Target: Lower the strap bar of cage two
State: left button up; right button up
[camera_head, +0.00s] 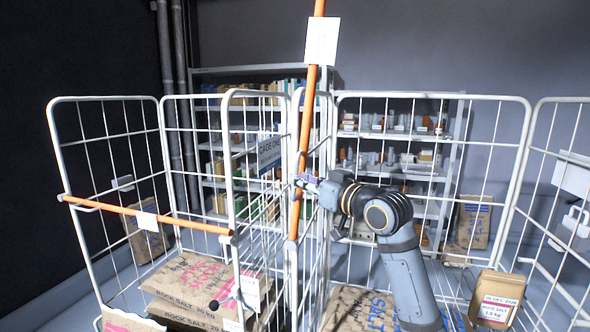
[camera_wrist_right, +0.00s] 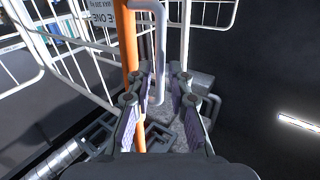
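An orange strap bar (camera_head: 307,130) with a white tag (camera_head: 322,41) stands nearly upright, leaning slightly, at the near post between the two cages. My right gripper (camera_head: 308,184) is beside its lower part. In the right wrist view the gripper (camera_wrist_right: 162,82) is open. There the orange bar (camera_wrist_right: 127,45) passes behind the left finger, and a white bent tube (camera_wrist_right: 160,45) shows between the fingers. Whether a finger touches the bar cannot be told. My left gripper is not in view.
Another orange bar (camera_head: 120,212) lies across the front of the left cage, nearly level. Salt sacks (camera_head: 203,285) fill that cage's floor. A small salt bag (camera_head: 495,298) stands at the right. Shelves (camera_head: 400,100) stand behind. Cage wire surrounds my right arm.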

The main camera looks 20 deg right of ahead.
aim_at(295, 197)
jog(key=x, duration=0.3)
jog(key=shift+w+p, duration=0.15)
jog(key=shift+p, duration=0.25)
grip_shut()
